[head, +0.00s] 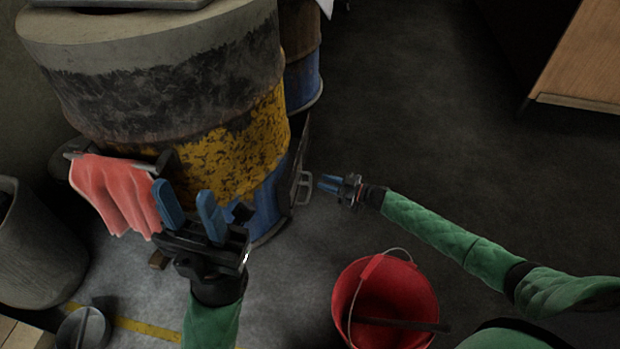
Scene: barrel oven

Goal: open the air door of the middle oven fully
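The oven is a large barrel (205,80) with a grey top and worn black, yellow and blue bands, at the upper left. A dark door panel (301,150) stands out nearly edge-on from its lower right side, with a pale metal handle (303,187) on it. How far the door is open is hard to judge. My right gripper (325,184) points left at the handle, just right of it and seemingly apart from it; its finger gap is unclear. My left gripper (188,206) is open and empty in front of the barrel, its two blue fingers apart. It hides part of the barrel's lower front.
A red cloth (110,195) hangs at the barrel's front left. A red bucket (360,275) stands on the floor below my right arm. A grey bin (35,250) and a small metal pail (85,328) are at left. Another barrel (305,75) stands behind.

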